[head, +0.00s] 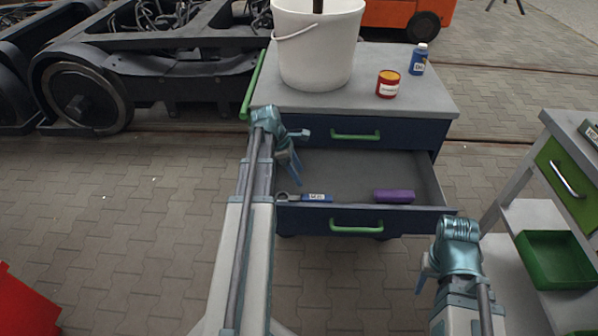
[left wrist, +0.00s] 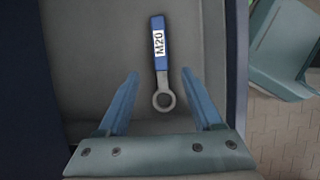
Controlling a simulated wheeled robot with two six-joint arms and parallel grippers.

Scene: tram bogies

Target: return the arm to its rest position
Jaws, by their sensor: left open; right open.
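My left gripper (head: 297,152) is over the left part of an open drawer in a dark blue cabinet. In the left wrist view its two blue fingers (left wrist: 158,84) are apart with nothing between them touching. A blue-handled ring spanner (left wrist: 160,62) labelled M20 lies in the drawer below; it also shows in the head view (head: 317,198). My right gripper (head: 426,268) is at the lower right, in front of the drawer's right corner, and only partly visible.
The open drawer (head: 425,172) also holds a purple block (head: 394,196). On the cabinet top (head: 430,105) stand a white bucket (head: 318,50), a red tin (head: 388,84) and a blue bottle (head: 418,59). A cart with a green tray (head: 555,262) is at right. Bogies stand at left.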

